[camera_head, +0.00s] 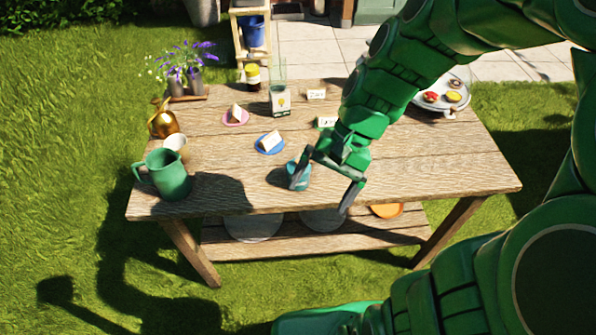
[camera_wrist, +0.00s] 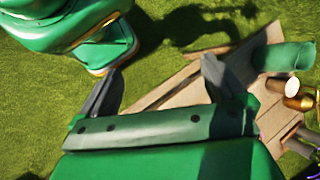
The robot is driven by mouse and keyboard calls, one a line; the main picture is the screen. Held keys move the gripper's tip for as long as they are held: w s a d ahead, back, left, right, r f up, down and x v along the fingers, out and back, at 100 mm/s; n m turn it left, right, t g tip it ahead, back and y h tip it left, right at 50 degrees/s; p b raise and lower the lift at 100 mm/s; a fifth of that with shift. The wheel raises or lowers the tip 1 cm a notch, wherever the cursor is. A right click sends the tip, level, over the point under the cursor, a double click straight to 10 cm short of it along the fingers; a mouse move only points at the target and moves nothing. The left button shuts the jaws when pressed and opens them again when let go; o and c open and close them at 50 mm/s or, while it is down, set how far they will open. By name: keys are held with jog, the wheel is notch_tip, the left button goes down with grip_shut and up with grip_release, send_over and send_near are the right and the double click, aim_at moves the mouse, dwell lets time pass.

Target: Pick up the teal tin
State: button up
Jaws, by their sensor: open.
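The teal tin (camera_head: 305,182) stands near the front edge of the wooden table, in the middle, in the head view. My gripper (camera_head: 322,196) is open in front of it, with its jaws spread wide. Its left finger overlaps the tin in this view and hides part of it. The right finger is apart from the tin, to its right, and I see nothing held between the fingers. In the wrist view the open fingers (camera_wrist: 160,82) show with grass and table planks beyond them, and I cannot make out the tin there.
The wooden table (camera_head: 420,180) has free room right of my gripper. A green jug (camera_head: 170,174), a white cup (camera_head: 175,143) and a gold pot (camera_head: 163,122) stand at the left. A round tray (camera_head: 443,97) stands back right.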

jog(key=w+d+f+m+t+y, duration=0.1)
jog(key=w+f+m+y, duration=0.1)
jog(key=w+f+m, duration=0.2)
jog(key=w+d+f+m+t+y, duration=0.1)
jog(key=w+d+f+m+y, duration=0.1)
jog(key=w+f+m, duration=0.3)
jog(key=w+d+f+m+t+y, duration=0.1)
jog(key=w+f+m+y, duration=0.3)
jog(key=w+f, duration=0.4)
jog(key=shift+w+d+m+t, duration=0.2)
jog(key=shift+w+m+t, duration=0.3)
jog(key=shift+w, duration=0.6)
jog(key=shift+w+a+f, duration=0.1)
jog(key=shift+a+f, duration=0.15)
jog(key=shift+x, duration=3.55)
jog(key=c, duration=1.4)
jog(key=shift+r, duration=0.1)
